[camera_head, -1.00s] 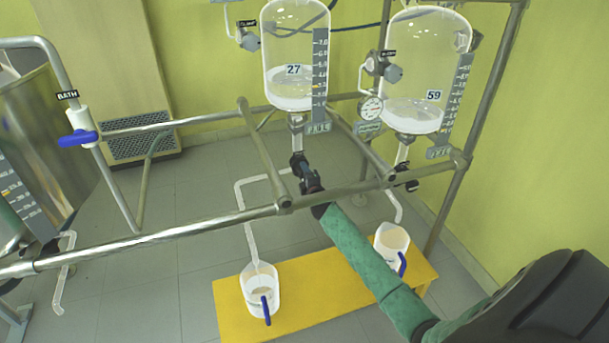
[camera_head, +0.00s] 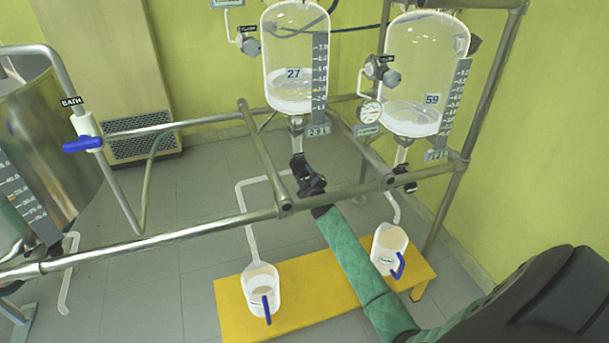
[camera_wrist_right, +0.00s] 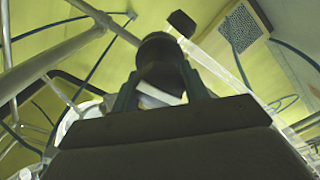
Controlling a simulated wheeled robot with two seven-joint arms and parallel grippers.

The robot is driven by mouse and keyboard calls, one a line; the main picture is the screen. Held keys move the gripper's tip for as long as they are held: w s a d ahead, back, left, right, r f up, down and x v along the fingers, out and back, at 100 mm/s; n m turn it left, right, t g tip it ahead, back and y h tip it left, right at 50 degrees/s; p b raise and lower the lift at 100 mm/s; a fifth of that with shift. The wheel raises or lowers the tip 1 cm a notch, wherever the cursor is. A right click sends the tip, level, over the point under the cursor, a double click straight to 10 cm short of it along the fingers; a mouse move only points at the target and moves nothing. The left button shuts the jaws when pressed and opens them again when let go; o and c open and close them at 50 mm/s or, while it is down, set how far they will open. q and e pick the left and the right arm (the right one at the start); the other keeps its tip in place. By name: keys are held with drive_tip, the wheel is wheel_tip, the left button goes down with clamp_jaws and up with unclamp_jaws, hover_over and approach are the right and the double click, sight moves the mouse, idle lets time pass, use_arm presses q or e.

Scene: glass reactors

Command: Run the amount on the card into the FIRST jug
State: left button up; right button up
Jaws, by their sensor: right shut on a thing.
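Glass vessel 27 (camera_head: 293,60) hangs on the frame with pale liquid in its bottom and a scale on its right side. A dark outlet valve (camera_head: 299,163) sits beneath it, with a white pipe (camera_head: 251,222) running down to the left jug (camera_head: 261,287). That jug has a blue handle and stands on the yellow bench. My right gripper (camera_head: 308,181) is at this valve; in the right wrist view it is shut on a dark knob (camera_wrist_right: 161,60). A second jug (camera_head: 388,246) stands at the bench's right. I cannot read which jug is FIRST. My left gripper is out of view.
Vessel 59 (camera_head: 412,75) hangs to the right with its own outlet valve (camera_head: 402,172). A metal rail (camera_head: 170,234) crosses before the vessels. A blue-handled BATH valve (camera_head: 84,143) is at left. A white card (camera_head: 227,3) is cut off at the top; its text is unreadable.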

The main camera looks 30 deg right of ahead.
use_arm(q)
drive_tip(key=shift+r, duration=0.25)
use_arm(e)
drive_tip(key=o, duration=1)
drive_tip(key=shift+d, duration=0.1)
drive_tip(key=shift+s, duration=0.15)
drive_tip(key=shift+s, duration=0.2)
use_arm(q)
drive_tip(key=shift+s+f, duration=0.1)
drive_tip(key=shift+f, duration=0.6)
use_arm(e)
drive_tip(key=v, duration=0.7)
drive_tip(key=shift+s, duration=0.1)
